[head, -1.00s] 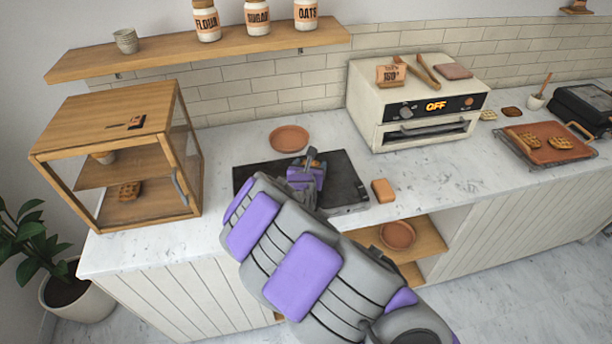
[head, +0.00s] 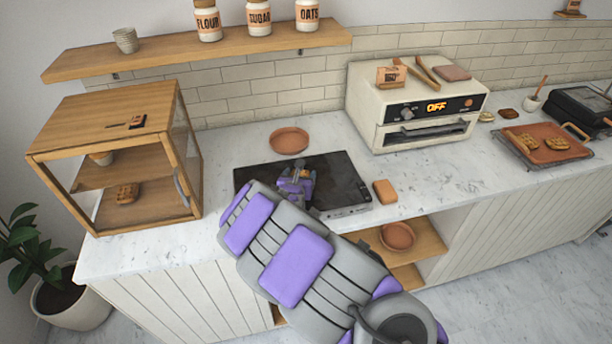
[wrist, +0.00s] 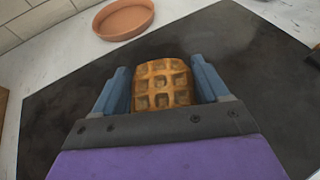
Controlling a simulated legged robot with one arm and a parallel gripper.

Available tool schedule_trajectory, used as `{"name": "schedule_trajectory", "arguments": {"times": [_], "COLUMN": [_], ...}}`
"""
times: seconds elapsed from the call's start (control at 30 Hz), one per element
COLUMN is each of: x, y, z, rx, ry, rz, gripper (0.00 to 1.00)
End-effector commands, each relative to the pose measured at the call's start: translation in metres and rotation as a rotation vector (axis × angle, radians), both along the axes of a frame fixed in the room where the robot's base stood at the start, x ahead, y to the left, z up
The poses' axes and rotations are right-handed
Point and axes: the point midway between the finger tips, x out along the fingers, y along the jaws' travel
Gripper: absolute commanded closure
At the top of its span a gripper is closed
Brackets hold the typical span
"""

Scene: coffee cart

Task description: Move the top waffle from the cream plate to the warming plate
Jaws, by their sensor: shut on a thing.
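My gripper (head: 297,172) is shut on a golden-brown waffle, and both are over the black warming plate (head: 342,178) on the counter. In the wrist view the waffle (wrist: 162,84) sits between the two blue-grey fingers of my gripper (wrist: 160,78), with the dark plate (wrist: 62,105) around and beyond it. I cannot tell whether the waffle touches the plate surface. In the head view my gripper and arm hide the waffle and the left front part of the warming plate. No cream-coloured plate can be made out in either view.
A round terracotta dish (head: 289,141) lies behind the warming plate. A small orange-brown block (head: 385,191) lies to its right. A wooden display case (head: 117,160) stands left, a cream oven (head: 417,105) right. A tray with waffles (head: 562,152) is far right. Counter left of the plate is clear.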

Motion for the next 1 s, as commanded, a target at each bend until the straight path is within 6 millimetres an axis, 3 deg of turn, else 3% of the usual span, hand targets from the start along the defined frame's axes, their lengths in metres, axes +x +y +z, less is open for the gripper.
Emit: {"name": "schedule_trajectory", "arguments": {"times": [0.03,0.3,0.83,1.0], "x": [-0.002,-0.002,-0.003,-0.004], "y": [0.002,-0.005,-0.012,-0.012], "z": [-0.008,-0.010,-0.016,-0.005], "rx": [-0.001,0.003,0.002,0.003], "ry": [0.015,0.024,0.038,0.038], "rz": [0.005,0.006,-0.006,-0.005], "gripper": [0.25,0.01,0.01,0.01]}}
